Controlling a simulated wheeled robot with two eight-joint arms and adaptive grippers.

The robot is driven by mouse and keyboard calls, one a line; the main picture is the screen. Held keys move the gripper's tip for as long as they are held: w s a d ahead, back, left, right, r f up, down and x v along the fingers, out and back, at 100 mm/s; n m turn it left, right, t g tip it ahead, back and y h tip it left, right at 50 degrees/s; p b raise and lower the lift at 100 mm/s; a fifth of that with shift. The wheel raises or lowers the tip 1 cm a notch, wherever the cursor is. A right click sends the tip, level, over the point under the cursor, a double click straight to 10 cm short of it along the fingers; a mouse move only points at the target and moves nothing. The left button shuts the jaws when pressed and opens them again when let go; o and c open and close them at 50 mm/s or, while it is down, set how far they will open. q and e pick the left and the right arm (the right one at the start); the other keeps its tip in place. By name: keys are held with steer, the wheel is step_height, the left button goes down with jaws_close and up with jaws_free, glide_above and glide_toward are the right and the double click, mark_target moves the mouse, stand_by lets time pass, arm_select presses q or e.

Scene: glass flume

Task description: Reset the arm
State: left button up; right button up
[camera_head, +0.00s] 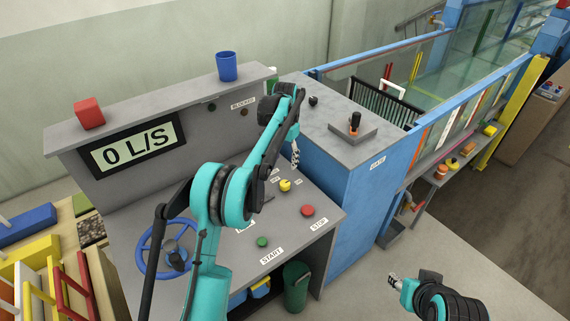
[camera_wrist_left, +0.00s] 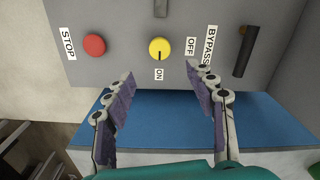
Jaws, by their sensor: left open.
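My left arm (camera_head: 228,190) reaches over the grey control console (camera_head: 110,206) from the lower left. Its gripper (camera_head: 295,157) points down above the console's right part, near the blue cabinet. In the left wrist view the gripper (camera_wrist_left: 160,78) is open, with nothing between its fingers. The yellow knob (camera_wrist_left: 160,50) lies just beyond the fingertips, and its dark mark points towards the ON label; it also shows in the head view (camera_head: 285,185). My right gripper (camera_head: 395,281) is low at the right, over the floor, apart from everything; its finger gap is too small to judge.
The console carries a red STOP button (camera_head: 307,211), a green START button (camera_head: 262,242) and a blue handwheel (camera_head: 165,247). A red block (camera_head: 89,113) and a blue cup (camera_head: 227,66) stand on its top ledge. The blue cabinet (camera_head: 357,205) with a joystick (camera_head: 354,122) adjoins it.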

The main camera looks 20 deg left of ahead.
stand_by(0.4)
arm_select(q)
steer(key=s+d+r+n+t+b, duration=0.1)
steer(key=s+r+t, duration=0.1)
steer(key=s+r, duration=0.5)
steer(key=s+d+r+n+t+b, duration=0.1)
steer(key=s+r+t, duration=0.1)
steer(key=s, duration=0.8)
steer(key=s+f+n+t, duration=0.1)
steer(key=s+f, duration=0.2)
steer(key=s, duration=0.3)
steer(key=s+f+n+t+b, duration=0.1)
steer(key=s+f, duration=0.2)
steer(key=s, duration=0.4)
steer(key=s+d+f+t+b, duration=0.1)
steer(key=s+f, duration=0.2)
steer(key=s, duration=0.4)
steer(key=shift+f+n, duration=0.15)
steer(key=shift+n, duration=0.25)
